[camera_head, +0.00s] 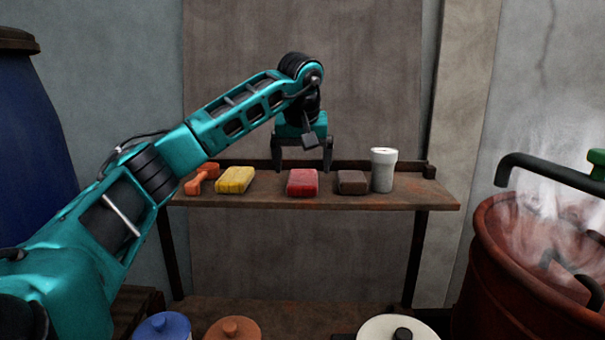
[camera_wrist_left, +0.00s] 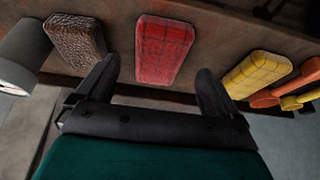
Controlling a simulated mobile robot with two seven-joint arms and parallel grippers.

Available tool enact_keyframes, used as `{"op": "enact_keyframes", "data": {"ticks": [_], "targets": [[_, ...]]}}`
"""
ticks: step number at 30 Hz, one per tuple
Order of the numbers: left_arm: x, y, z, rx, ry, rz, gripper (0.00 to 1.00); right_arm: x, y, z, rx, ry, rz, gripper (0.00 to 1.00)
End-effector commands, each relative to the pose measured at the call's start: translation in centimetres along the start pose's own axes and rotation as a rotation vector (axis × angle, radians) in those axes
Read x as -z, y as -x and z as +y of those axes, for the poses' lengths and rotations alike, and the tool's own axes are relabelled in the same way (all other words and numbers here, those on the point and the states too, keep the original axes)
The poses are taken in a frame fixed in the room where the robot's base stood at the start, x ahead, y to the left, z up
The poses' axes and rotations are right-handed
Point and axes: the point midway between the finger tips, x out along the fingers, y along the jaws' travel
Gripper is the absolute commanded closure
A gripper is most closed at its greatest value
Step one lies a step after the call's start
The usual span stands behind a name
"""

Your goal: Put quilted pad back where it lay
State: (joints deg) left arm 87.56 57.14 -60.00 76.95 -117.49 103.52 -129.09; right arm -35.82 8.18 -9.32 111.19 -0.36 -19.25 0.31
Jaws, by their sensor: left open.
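A red block-shaped pad (camera_head: 302,182) with grid-like lines lies on the wooden shelf (camera_head: 330,201). A yellow pad (camera_head: 235,180), also with grid-like lines, lies to its left. I cannot tell which one is the quilted pad. My left gripper (camera_head: 303,165) is open and empty, its fingers pointing down above and slightly behind the red pad. In the left wrist view, the red pad (camera_wrist_left: 163,50) shows beyond the gap between the open fingers, apart from them. The yellow pad (camera_wrist_left: 256,74) is to the right there. My right gripper is not in view.
A brown rough block (camera_head: 352,183) and a white cup (camera_head: 383,170) stand right of the red pad. An orange dumbbell-like object (camera_head: 201,179) is at the shelf's left. A steaming rust-red vat (camera_head: 515,275) stands at right, a blue barrel (camera_head: 35,150) at left.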

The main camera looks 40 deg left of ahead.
Motion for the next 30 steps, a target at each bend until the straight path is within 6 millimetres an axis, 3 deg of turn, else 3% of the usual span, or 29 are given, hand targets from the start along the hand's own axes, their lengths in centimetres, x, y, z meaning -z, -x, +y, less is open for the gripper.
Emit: {"op": "enact_keyframes", "data": {"ticks": [6,12,30], "targets": [[0.1,5.0,0.1,-0.003,0.0,0.004,0.05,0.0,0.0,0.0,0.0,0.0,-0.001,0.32],[0.0,7.7,0.1,-0.002,-0.001,0.001,0.05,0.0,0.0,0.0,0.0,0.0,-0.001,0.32],[0.0,8.4,0.0,0.0,-0.001,0.0,0.05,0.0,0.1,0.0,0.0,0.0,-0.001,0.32]]}}
